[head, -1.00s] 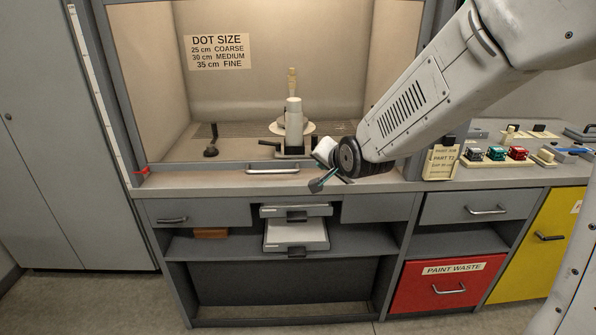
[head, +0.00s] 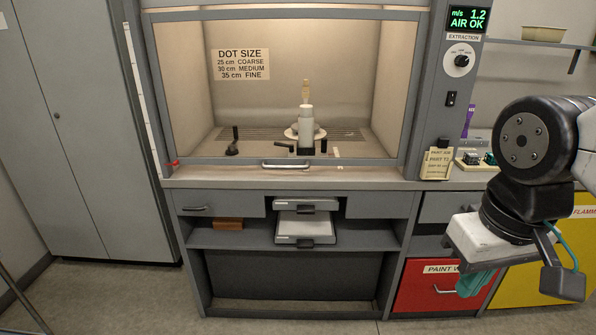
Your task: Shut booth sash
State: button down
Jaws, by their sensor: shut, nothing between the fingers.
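The booth sash (head: 285,165) is a grey-framed clear panel across the lit booth front. Its bottom rail carries a silver bar handle and lies low, at or very near the grey sill (head: 350,177); I cannot tell whether a thin gap is left. A red pointer (head: 172,163) sits at the low end of the white scale on the left post. My gripper (head: 562,283) is at the right, in front of the red and yellow cabinets, well away from the handle. It is shut and empty, and its tips are partly turned from view.
Inside the booth stand a white bottle-shaped piece (head: 305,130) and a black knob (head: 232,147). A display (head: 467,19) reads 1.2 m/s, AIR OK. A card (head: 436,163) stands right of the sash. Trays (head: 304,227) sit under the sill. The floor in front is clear.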

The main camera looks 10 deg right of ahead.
aim_at(422, 17)
jog(key=z, duration=0.2)
jog(key=i, duration=1)
jog(key=u, duration=0.5)
